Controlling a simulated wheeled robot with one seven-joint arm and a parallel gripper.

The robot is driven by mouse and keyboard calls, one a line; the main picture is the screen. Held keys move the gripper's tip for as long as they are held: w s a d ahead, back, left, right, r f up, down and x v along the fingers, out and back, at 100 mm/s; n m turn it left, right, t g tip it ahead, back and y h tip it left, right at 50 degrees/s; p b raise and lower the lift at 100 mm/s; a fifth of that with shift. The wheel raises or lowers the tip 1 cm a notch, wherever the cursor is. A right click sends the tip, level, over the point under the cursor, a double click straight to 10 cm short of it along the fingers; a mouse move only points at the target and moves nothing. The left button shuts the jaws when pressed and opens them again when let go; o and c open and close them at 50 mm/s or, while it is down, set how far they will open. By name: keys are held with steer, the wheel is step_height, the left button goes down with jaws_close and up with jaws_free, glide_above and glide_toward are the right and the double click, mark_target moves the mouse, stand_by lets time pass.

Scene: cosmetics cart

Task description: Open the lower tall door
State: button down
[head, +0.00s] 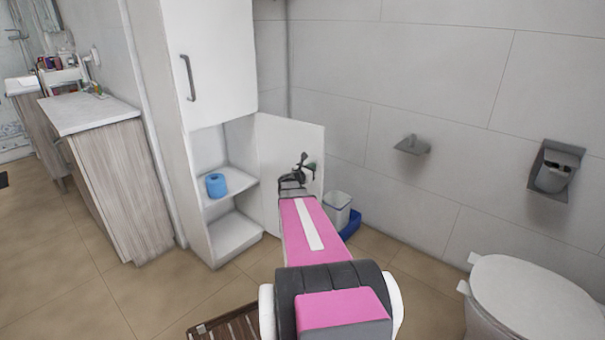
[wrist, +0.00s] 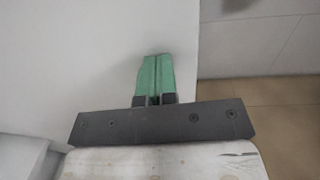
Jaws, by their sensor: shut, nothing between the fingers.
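The tall white cabinet (head: 196,170) stands left of centre in the head view. Its lower door (head: 284,140) is swung wide open to the right, and the compartment behind it shows. My gripper (head: 308,163) is in front of the inner face of this door, near its free edge. In the wrist view the green fingertips (wrist: 155,78) are together with nothing between them, and the pale door panel (wrist: 75,70) is before them. I cannot tell whether the fingers touch the door. The lower door's handle is not visible.
A blue roll (head: 216,184) sits on the cabinet shelf (head: 238,186). The upper door (head: 215,60) is closed. A white bin (head: 338,208) stands beyond the open door. A toilet (head: 535,295) is at the lower right. A slatted mat (head: 228,325) lies on the floor in front.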

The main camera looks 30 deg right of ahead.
steer(key=shift+x, duration=1.6)
